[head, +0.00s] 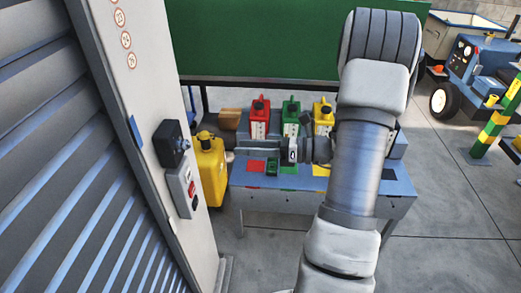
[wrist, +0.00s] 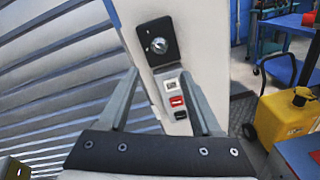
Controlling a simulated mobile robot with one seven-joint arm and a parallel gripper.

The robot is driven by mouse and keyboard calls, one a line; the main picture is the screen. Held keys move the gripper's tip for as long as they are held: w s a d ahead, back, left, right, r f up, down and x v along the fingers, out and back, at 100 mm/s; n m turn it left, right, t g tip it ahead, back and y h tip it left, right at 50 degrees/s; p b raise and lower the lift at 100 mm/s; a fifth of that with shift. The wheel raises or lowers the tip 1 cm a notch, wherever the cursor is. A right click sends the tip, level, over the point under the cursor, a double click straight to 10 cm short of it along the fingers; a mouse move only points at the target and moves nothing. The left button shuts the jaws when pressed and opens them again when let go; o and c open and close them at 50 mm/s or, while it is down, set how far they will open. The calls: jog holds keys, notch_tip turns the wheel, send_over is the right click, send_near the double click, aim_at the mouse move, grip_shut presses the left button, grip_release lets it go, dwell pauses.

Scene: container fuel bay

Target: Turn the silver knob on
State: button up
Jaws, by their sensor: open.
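The silver knob (wrist: 158,45) is a small round part on a black square plate (wrist: 149,31), mounted on the light grey post beside the louvred shutter. In the head view the black box (head: 170,143) is on the post at left, with the knob on its right-facing side and too small to read. My gripper (wrist: 158,73) is open and empty. Its fingers are apart, and the knob shows beyond and between their tips, not touched. In the head view my gripper (head: 242,149) points left toward the post, with a gap between. Whether the knob is turned cannot be told.
Below the knob is a grey switch panel (head: 183,190) with red and black buttons. A yellow can (head: 209,168) stands near the post. A blue bench (head: 312,203) with red, green and yellow cans lies behind my gripper. Open floor shows at right.

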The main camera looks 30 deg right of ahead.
jog(key=shift+v, duration=1.65)
jog(key=shift+r, duration=0.1)
